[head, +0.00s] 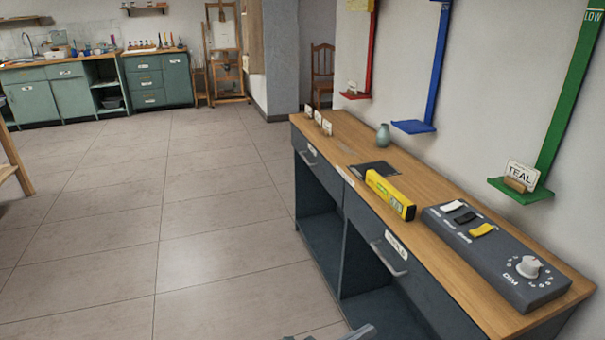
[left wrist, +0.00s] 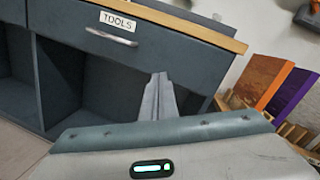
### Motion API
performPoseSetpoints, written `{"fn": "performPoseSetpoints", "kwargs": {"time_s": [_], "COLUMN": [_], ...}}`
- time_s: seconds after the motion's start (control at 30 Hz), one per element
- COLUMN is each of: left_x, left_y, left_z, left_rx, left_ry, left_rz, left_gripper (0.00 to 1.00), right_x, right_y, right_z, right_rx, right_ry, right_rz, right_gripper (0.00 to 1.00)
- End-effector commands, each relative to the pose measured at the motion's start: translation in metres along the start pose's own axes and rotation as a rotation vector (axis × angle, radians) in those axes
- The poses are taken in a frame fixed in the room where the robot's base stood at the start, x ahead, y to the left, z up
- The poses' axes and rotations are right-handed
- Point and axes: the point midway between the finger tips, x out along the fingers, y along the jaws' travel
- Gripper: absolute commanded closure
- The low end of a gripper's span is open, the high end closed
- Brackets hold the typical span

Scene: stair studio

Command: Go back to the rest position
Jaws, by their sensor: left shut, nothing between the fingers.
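My left gripper (head: 335,334) shows only as a small grey tip at the bottom edge of the head view. In the left wrist view its fingers (left wrist: 158,93) are together, with nothing between them. They are in front of the desk (head: 455,285), apart from it, below the drawer labelled TOOLS (left wrist: 120,28). My right gripper is in neither view.
Red, blue and green (head: 520,190) wall ledges hang above. The tiled floor (head: 170,220) at left is clear.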

Motion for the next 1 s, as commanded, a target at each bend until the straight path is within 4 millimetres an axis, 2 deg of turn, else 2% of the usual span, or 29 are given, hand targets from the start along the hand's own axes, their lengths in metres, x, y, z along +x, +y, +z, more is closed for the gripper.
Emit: {"fn": "performPoseSetpoints", "kwargs": {"time_s": [0.07, 0.17, 0.2, 0.3, 0.4, 0.5, 0.67, 0.8, 0.9, 1.0], "left_x": [-0.019, -0.053, -0.070, -0.114, -0.160, -0.208, -0.284, -0.350, -0.388, -0.416], "left_y": [0.028, 0.071, 0.088, 0.121, 0.144, 0.156, 0.155, 0.138, 0.120, 0.103], "left_z": [-0.004, -0.022, -0.033, -0.065, -0.103, -0.143, -0.210, -0.266, -0.298, -0.323], "left_rx": [-0.262, -0.637, -0.780, -1.102, -1.385, -1.636, -1.986, -2.240, -2.380, -2.475], "left_ry": [-0.052, -0.150, -0.193, -0.309, -0.432, -0.564, -0.801, -1.034, -1.197, -1.331], "left_rz": [0.111, 0.268, 0.330, 0.473, 0.602, 0.723, 0.902, 1.045, 1.124, 1.183], "left_gripper": [1.00, 1.00, 1.00, 1.00, 1.00, 1.00, 1.00, 1.00, 1.00, 1.00], "right_x": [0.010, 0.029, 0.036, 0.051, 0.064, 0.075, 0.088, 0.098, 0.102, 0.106], "right_y": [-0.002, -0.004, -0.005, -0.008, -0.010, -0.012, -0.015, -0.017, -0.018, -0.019], "right_z": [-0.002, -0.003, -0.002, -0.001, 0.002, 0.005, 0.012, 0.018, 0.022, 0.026], "right_rx": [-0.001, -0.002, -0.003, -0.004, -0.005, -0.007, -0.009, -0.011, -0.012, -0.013], "right_ry": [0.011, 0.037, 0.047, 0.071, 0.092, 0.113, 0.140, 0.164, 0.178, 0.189], "right_rz": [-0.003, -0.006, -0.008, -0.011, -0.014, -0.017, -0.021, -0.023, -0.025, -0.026], "right_gripper": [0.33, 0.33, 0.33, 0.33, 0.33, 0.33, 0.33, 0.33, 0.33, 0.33]}}
